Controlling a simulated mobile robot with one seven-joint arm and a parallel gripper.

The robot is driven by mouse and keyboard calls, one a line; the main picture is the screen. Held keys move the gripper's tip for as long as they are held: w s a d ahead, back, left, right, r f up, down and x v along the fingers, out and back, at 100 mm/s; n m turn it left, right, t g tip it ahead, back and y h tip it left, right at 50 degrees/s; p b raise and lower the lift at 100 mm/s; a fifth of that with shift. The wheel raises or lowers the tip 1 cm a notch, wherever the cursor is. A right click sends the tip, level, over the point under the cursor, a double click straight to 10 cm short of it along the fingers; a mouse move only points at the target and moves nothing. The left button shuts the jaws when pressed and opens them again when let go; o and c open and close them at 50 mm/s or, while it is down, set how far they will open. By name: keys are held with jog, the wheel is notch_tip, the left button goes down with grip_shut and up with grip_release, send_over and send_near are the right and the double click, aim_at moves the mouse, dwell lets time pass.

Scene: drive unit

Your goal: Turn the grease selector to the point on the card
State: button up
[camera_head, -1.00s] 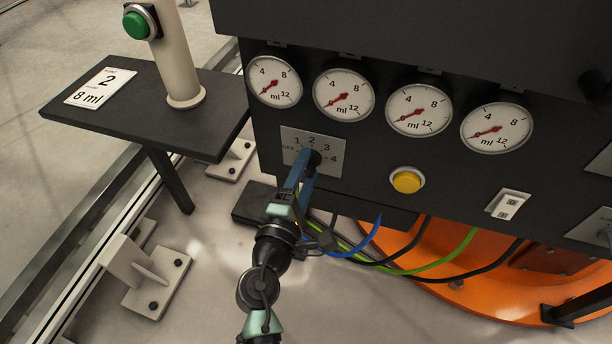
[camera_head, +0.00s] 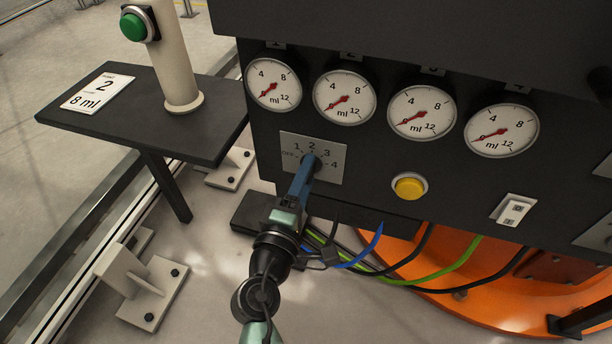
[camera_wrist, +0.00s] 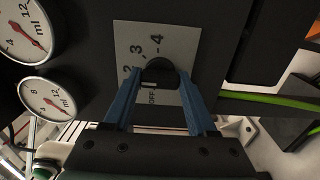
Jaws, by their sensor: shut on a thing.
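The grease selector is a black knob (camera_head: 309,161) on a pale plate (camera_head: 331,176) marked OFF, 1, 2, 3 and 4. My gripper (camera_head: 304,168) has its blue fingers shut on this knob. In the wrist view the knob (camera_wrist: 159,72) sits between the two fingertips, with OFF below it and 2, 3 and 4 around it. The fingers hide part of the knob in the head view, and I cannot tell which mark it points to. The white card (camera_head: 97,94) on the side shelf reads 2 and 8 ml.
Several round ml gauges (camera_head: 344,97) sit above the plate. A yellow button (camera_head: 409,187) and a white switch (camera_head: 513,209) are to its right. The dark shelf (camera_head: 140,125) carries a post with a green button (camera_head: 133,27). Cables (camera_head: 400,268) hang below the panel.

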jog(key=o, duration=1.4)
jog(key=shift+c, duration=0.2)
jog(key=p+v, duration=0.2)
jog(key=v, duration=1.1)
